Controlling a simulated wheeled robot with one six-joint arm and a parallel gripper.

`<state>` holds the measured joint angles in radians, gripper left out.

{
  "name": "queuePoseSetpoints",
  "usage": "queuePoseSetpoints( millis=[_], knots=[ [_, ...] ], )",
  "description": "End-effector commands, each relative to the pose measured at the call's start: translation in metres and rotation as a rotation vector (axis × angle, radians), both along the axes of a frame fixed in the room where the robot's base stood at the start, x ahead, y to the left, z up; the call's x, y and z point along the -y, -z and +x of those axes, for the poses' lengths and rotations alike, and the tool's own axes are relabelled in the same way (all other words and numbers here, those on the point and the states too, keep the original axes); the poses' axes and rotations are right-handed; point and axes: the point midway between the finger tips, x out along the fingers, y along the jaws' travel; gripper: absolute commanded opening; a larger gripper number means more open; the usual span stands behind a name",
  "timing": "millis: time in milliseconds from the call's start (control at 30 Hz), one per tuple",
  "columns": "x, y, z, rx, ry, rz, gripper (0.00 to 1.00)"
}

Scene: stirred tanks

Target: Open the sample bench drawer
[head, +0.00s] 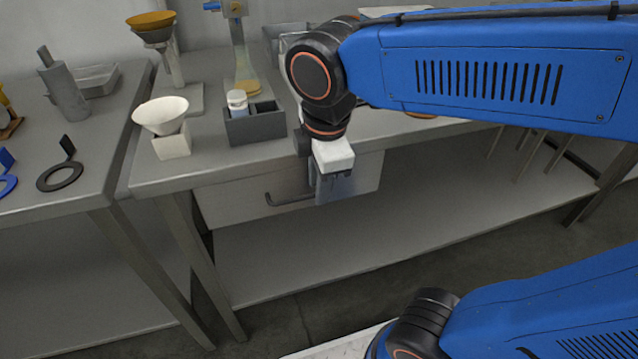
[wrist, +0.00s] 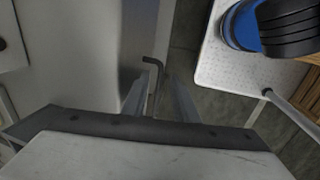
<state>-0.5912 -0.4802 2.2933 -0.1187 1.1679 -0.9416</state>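The sample bench drawer (head: 235,202) has a pale front under the bench top and looks shut in the head view. Its dark bar handle (head: 290,201) stands out from the front. My gripper (head: 333,190) is in front of the drawer at the right part of the handle and hides that end. In the wrist view the handle (wrist: 154,75) runs between the two fingers of my gripper (wrist: 158,100). The fingers are apart, with a gap visible beside the handle. Whether either finger touches it, I cannot tell.
On the bench top (head: 210,172) stand a grey divided box (head: 255,127) with a white-capped jar (head: 237,101) and a white funnel (head: 161,114) on a block. A lower shelf (head: 400,232) lies beneath the drawer. The floor in front is clear near the bench legs.

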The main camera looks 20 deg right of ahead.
Motion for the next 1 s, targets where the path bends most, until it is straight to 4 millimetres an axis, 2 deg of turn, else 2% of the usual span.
queuePoseSetpoints(
  millis=[367,400,500,1000],
  knots=[
    [-0.0001,0.0065,0.0013,0.0,0.0,0.0,0.26],
    [-0.0001,0.0064,0.0013,0.001,0.0,0.0,0.24],
    [-0.0001,0.0063,0.0012,0.001,0.0,0.0,0.0],
    [-0.0001,0.006,0.0013,0.001,0.0,0.001,0.0]
  ],
)
